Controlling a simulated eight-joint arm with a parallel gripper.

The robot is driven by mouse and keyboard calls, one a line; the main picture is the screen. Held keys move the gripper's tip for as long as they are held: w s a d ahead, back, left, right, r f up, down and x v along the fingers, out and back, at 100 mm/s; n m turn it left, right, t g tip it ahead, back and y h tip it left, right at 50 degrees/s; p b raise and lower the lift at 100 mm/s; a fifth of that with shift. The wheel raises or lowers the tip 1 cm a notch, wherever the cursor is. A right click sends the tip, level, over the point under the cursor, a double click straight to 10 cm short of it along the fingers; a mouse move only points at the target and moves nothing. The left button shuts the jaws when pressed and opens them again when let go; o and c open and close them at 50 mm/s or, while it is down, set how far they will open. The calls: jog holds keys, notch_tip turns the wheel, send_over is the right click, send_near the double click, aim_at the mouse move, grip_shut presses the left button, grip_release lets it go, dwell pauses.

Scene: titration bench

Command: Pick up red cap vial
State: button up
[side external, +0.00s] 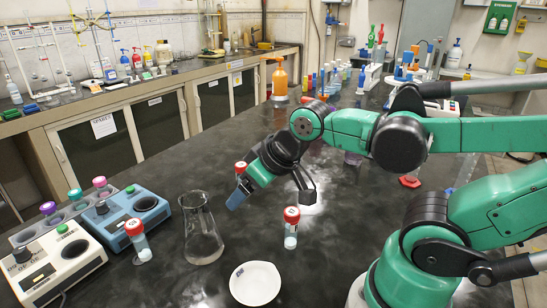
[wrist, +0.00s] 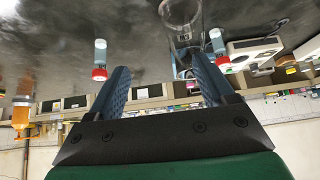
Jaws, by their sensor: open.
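Three vials with red caps show in the side external view. One red cap vial (side external: 291,228) stands upright right of the flask. Another red cap vial (side external: 139,241) stands by the white device. A third red cap vial (side external: 241,168) is partly hidden behind my gripper (side external: 237,197). My gripper is open and empty, above the bench, pointing down and to the left. In the wrist view, which looks upside down, my gripper (wrist: 160,67) has its fingers spread. There, one red cap vial (wrist: 100,58) is left of the fingers and another (wrist: 218,48) is to the right.
A glass flask (side external: 202,235) stands near the gripper, and a white dish (side external: 255,283) lies at the front. White (side external: 52,270) and blue (side external: 135,212) devices sit at left. An orange bottle (side external: 280,78) stands farther back. The dark bench between is mostly clear.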

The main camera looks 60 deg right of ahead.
aim_at(292, 211)
jog(key=s+d+f+m+g, duration=0.1)
jog(key=d+m+g, duration=0.1)
jog(key=s+d+f+m+g, duration=0.1)
jog(key=s+d+m+g, duration=0.1)
jog(key=s+d+f+m+g, duration=0.1)
jog(key=d+f+m+g, duration=0.1)
jog(key=g, duration=0.1)
jog(key=shift+s+m, duration=0.3)
jog(key=shift+f, duration=2.7)
grip_shut()
